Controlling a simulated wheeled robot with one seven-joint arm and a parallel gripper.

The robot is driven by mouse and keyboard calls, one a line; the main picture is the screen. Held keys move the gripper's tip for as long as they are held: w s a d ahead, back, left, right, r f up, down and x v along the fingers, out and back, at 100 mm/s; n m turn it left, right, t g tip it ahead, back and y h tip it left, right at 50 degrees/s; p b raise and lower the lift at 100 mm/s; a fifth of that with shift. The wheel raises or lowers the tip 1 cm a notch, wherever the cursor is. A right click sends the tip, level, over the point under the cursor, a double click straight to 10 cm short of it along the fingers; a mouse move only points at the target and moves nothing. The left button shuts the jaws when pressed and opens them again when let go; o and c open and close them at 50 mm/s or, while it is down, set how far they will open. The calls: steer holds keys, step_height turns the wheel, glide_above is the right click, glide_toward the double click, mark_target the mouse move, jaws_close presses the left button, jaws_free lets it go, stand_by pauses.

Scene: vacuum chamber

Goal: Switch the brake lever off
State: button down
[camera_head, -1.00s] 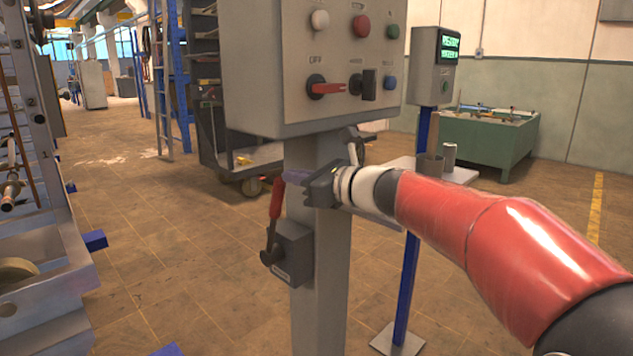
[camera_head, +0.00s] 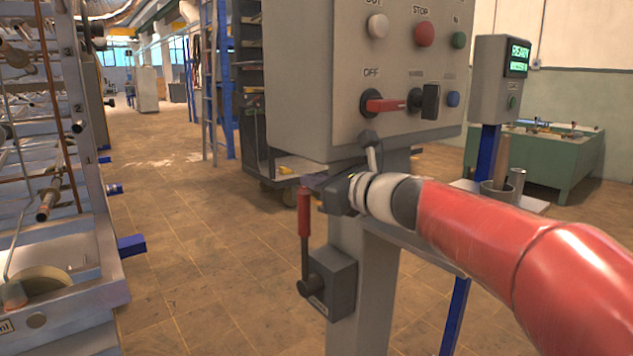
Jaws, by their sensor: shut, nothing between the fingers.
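The brake lever has a red handle (camera_head: 304,212) on a thin dark rod and stands close to upright. Its rod meets a small grey box (camera_head: 338,285) on the front of the grey post, below the control panel. The label on the box is too small to read. My gripper (camera_head: 314,183) is shut and empty, with its tips pointing left at the top of the red handle. The tips overlap the handle's top end in the picture; I cannot tell whether they touch it. The post and panel are behind my gripper.
The control panel (camera_head: 330,135) hangs just above my gripper, with buttons and a red rotary switch (camera_head: 385,105) beside an OFF label. A display stand (camera_head: 493,105) is at right. A metal rack (camera_head: 95,255) is at left. The floor between rack and post is clear.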

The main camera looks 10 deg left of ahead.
steer(key=v, duration=0.7)
steer(key=shift+s+d+b, duration=0.2)
steer(key=shift+d+b, duration=0.15)
steer(key=shift+b, duration=0.1)
steer(key=s+d+f+n+g+h, duration=0.3)
steer(key=s+d+f+n+h, duration=1.1)
steer(key=s+d+f+n, duration=0.8)
step_height(320, 180, down, 3)
steer(key=s+d, duration=0.1)
steer(key=d, duration=0.1)
steer(key=shift+s+d+n+h, duration=0.3)
steer(key=shift+h, duration=0.1)
